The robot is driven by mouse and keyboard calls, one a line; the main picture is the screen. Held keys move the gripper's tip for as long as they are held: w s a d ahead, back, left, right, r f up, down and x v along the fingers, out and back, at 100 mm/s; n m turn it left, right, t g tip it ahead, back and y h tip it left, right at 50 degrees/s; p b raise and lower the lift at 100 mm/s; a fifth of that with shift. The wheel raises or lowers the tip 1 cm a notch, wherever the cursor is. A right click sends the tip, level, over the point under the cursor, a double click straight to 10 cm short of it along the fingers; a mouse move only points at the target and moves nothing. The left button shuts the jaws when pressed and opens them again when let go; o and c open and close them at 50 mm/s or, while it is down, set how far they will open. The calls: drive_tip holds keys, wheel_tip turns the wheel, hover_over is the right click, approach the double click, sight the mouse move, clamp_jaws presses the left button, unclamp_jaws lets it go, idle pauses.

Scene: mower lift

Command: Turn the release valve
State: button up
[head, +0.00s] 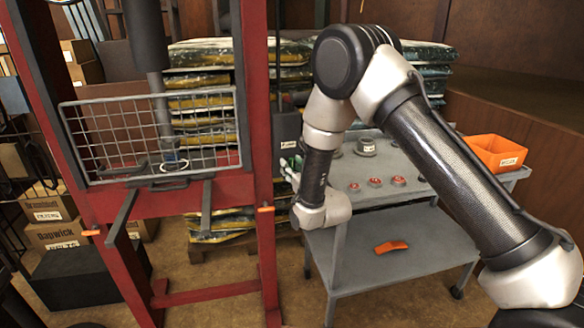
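A red press frame (258,150) stands at the left, with a dark cylinder (147,45) hanging over a wire mesh guard (160,135). A dark box-like unit (287,127) with a small white label is at the right side of its right post, perhaps the pump. I cannot make out the release valve clearly. My arm reaches in from the right and bends down to its wrist beside the right post. My gripper (290,172) seems to be just below the dark unit, small and partly hidden. Whether it touches anything or is open cannot be told.
A grey cart (400,245) stands right of the press. It carries an orange bin (495,152), red-topped round parts (375,183) and a grey weight-like piece (366,146). An orange item (391,247) lies on its lower shelf. Stacked bags and cardboard boxes (60,233) fill the back.

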drive_tip(key=shift+w+a, duration=0.1)
drive_tip(key=shift+w, duration=0.15)
drive_tip(key=shift+c, duration=0.2)
clamp_jaws()
